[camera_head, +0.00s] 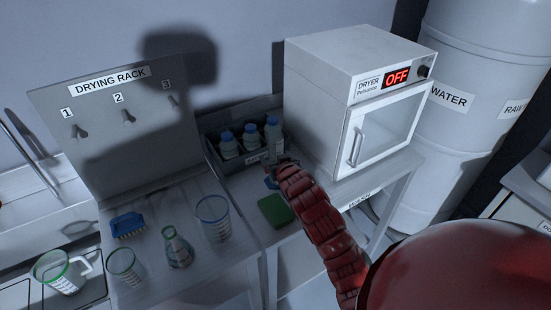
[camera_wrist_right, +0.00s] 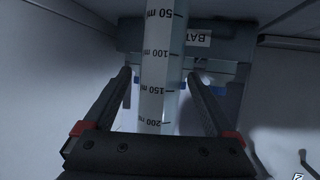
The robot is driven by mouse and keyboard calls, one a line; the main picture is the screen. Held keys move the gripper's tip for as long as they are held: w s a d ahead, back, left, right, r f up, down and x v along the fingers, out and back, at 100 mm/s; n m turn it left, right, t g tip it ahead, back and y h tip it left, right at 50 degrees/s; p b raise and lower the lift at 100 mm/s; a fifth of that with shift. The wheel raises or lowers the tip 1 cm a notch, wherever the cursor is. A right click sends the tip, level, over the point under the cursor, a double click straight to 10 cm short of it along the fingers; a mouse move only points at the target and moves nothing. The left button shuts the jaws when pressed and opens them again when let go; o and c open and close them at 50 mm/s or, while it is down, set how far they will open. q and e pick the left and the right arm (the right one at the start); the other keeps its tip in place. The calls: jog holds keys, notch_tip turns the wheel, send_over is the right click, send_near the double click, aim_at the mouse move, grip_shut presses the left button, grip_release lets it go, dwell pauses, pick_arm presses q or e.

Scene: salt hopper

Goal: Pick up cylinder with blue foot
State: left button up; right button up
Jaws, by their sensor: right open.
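A clear graduated cylinder (camera_wrist_right: 160,60) with black millilitre marks stands out in the right wrist view, between the two fingers of my right gripper (camera_wrist_right: 158,76). The fingers are apart, with a gap visible on each side of the cylinder. In the head view my right gripper (camera_head: 279,163) is at the front of the dark bottle crate. A small blue patch (camera_head: 271,182), which looks like the cylinder's foot, shows just below it on the bench. The rest of the cylinder is mostly hidden there by my gripper. My left gripper is not in view.
A dark crate (camera_head: 234,166) with blue-capped bottles stands behind my gripper. The white dryer (camera_head: 350,90) is close on the right. A green sponge (camera_head: 275,210) lies in front. A blue-rimmed beaker (camera_head: 214,220) and flask (camera_head: 177,248) stand to the left.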

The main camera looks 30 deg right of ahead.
jog(key=shift+w+d+f, duration=0.15)
jog(key=shift+w+f, duration=0.1)
jog(key=shift+w, duration=0.2)
jog(key=shift+c, duration=0.2)
grip_shut()
